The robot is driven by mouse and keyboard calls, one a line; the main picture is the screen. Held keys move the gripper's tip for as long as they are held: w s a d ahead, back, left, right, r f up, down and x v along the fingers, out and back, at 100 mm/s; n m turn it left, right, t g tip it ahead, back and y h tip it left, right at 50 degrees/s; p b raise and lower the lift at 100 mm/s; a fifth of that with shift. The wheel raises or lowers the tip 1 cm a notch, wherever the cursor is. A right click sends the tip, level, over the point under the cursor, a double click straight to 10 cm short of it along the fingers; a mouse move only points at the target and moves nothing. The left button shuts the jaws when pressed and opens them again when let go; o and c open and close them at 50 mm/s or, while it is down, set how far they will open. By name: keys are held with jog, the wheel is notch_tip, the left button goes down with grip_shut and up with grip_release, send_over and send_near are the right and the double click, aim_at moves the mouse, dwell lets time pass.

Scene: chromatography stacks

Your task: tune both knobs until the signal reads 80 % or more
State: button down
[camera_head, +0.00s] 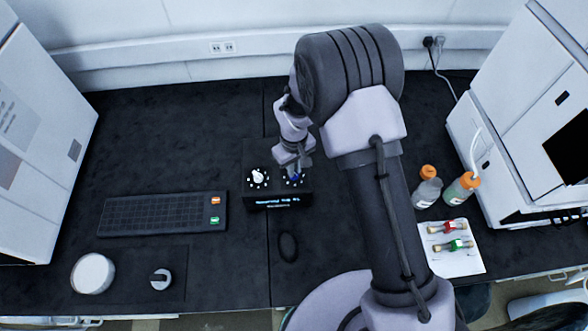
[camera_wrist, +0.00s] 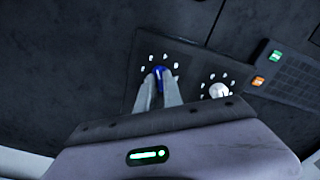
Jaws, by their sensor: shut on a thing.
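A dark tuning box (camera_head: 264,204) stands on the black bench with two knobs on its top. The white knob (camera_head: 258,176) is on the left in the head view. It also shows in the wrist view (camera_wrist: 218,90), free of my gripper. In the wrist view my gripper (camera_wrist: 159,84) is shut on the blue knob (camera_wrist: 158,74), one finger on each side. White marks ring both knobs. The lit display (camera_head: 277,201) on the box's front is too small to read.
A mouse (camera_head: 288,247) lies in front. Two orange-capped bottles (camera_head: 427,190) and a white tray (camera_head: 462,262) with vials stand right of my arm. The back left bench is clear.

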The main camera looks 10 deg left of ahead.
jog(key=m+b, duration=0.2)
jog(key=m, duration=0.3)
jog(key=shift+b, duration=0.35)
jog(key=shift+m, duration=0.5)
jog(key=c, duration=1.5)
grip_release()
notch_tip(320, 180, up, 18)
jog(key=p, duration=0.3)
jog(key=shift+f+p, duration=0.25)
jog(key=shift+p, duration=0.15)
